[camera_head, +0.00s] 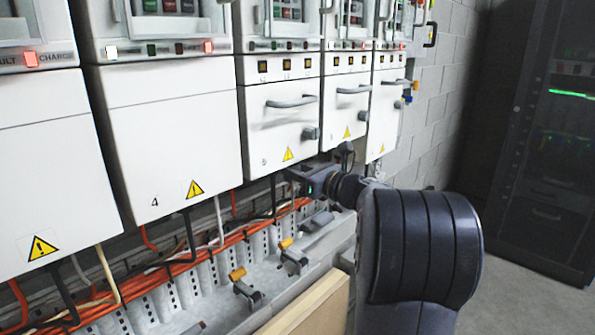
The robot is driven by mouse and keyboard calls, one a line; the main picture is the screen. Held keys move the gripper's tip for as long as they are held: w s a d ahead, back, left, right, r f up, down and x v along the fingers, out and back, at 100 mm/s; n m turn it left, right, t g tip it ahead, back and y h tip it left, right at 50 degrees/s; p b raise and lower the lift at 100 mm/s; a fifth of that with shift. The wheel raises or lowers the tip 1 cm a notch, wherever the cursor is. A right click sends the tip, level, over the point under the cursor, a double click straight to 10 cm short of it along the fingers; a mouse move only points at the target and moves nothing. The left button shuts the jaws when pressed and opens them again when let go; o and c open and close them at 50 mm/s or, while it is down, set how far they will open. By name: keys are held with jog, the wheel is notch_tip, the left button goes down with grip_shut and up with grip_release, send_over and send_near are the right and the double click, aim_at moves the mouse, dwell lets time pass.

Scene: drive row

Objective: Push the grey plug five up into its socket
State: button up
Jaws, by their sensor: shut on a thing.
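My gripper (296,180) is just under the bottom edge of the white cabinet marked 5 (283,142), reaching in from the right. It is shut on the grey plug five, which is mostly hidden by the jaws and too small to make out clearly. The socket is out of sight at the cabinet's underside. I cannot tell whether the plug touches it. A dark cable (273,196) hangs beside the jaws.
Cabinet 4 (165,130) stands to the left. Below runs a slotted trough (207,272) with orange cables. Orange-tipped clamps (245,290) sit on the ledge, with a wooden board (305,305) in front. Floor at right is clear before a dark rack (545,150).

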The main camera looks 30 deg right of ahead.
grip_shut()
jog(key=shift+r, duration=0.1)
notch_tip(320, 180, up, 2)
jog(key=shift+r, duration=0.15)
jog(key=o, duration=0.8)
grip_release()
jog(key=shift+o, duration=0.2)
jog(key=shift+s, duration=0.1)
jog(key=b+v, duration=0.3)
jog(key=v, duration=0.7)
jog(key=shift+s, duration=0.3)
